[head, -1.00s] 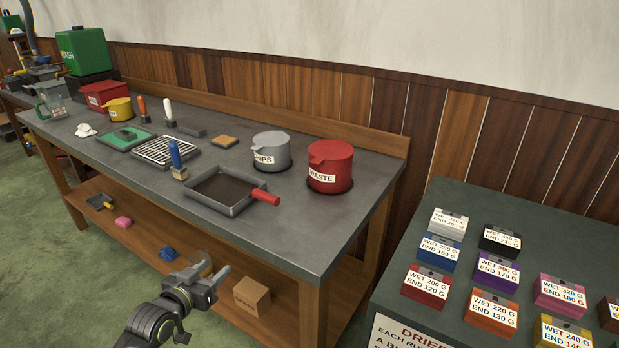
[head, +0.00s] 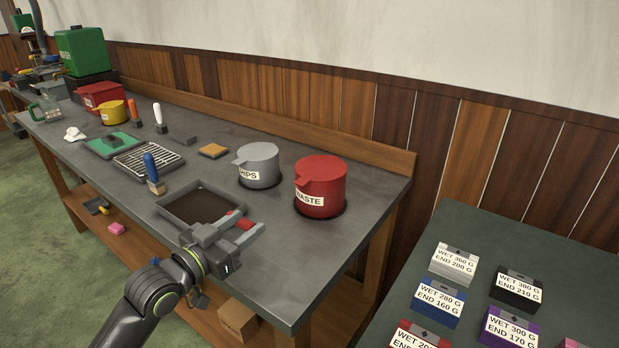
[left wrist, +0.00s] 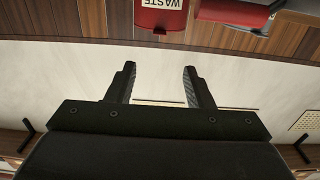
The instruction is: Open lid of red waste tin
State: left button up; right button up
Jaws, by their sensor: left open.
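The red waste tin (head: 321,187) stands on the grey workbench toward its right end, with its lid on and a lid tab sticking out to the left. It also shows upside down at the top of the left wrist view (left wrist: 160,14), beyond my fingers and apart from them. My left gripper (head: 232,226) is open and empty, over the front edge of the bench. It is to the left of and nearer than the tin, and partly covers the red handle of the tray. My right gripper is not in view.
A grey chips tin (head: 258,166) stands left of the waste tin. A dark tray (head: 180,212) and a blue-handled brush (head: 153,175) are left of my gripper. A green side table (head: 560,255) with several labelled boxes stands at the right. The bench is clear in front of the waste tin.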

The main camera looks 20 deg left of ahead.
pick_arm(q)
jog(key=x, duration=1.7)
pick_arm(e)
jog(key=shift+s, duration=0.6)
pick_arm(q)
jog(key=shift+c, duration=0.2)
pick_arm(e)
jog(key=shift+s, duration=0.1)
pick_arm(q)
grip_shut()
